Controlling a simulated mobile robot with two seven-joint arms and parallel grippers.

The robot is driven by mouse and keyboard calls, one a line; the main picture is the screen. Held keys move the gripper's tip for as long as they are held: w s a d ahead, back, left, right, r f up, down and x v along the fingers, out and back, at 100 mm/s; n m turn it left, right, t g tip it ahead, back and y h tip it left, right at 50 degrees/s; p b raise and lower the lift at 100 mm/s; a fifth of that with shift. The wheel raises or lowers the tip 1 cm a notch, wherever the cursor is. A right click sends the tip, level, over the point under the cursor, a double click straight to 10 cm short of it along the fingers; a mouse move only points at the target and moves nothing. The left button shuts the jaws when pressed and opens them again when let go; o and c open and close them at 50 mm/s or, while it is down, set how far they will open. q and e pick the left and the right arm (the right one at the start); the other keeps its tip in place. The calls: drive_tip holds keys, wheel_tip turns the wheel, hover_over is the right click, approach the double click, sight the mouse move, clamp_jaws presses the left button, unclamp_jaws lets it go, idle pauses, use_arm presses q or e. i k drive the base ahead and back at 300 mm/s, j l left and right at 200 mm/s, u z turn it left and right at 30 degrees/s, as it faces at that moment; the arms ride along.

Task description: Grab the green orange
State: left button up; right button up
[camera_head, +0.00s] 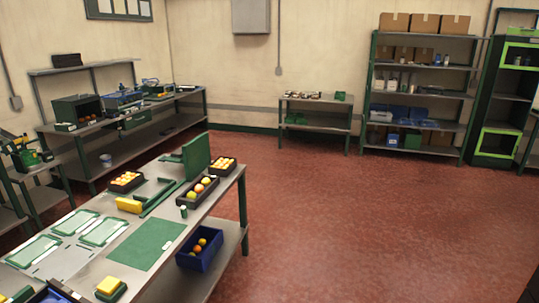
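A black tray (184,200) on the long work table holds a few round fruits in a row, one orange and others paler yellow. A dark tray (212,166) behind it and another dark tray (114,186) to its left hold several small orange-yellow fruits. A blue bin (186,262) on the table's lower shelf holds a few orange fruits. I cannot clearly make out a green orange; the fruits are too small to tell. Neither of my grippers is in view.
The work table (185,238) fills the lower left, with a green mat (146,243), an upright green panel (196,156) and a yellow block (129,204). Side benches line the left wall. A shelf rack (368,105) stands at the back. The red floor (370,220) is clear on the right.

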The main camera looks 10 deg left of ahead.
sight(191, 194)
drive_tip(key=i+u, duration=0.25)
drive_tip(key=i, duration=0.2)
drive_tip(key=i+l+u, duration=0.3)
drive_tip(key=i, duration=0.15)
drive_tip(key=i+l+u, duration=0.25)
drive_tip(key=i, duration=0.15)
drive_tip(key=i+l+u, duration=0.15)
drive_tip(key=u, duration=0.2)
drive_tip(key=i+l+u, duration=0.25)
drive_tip(key=u, duration=0.15)
drive_tip(key=i+l+u, duration=0.35)
drive_tip(key=k+j, duration=0.05)
drive_tip(key=k, duration=0.05)
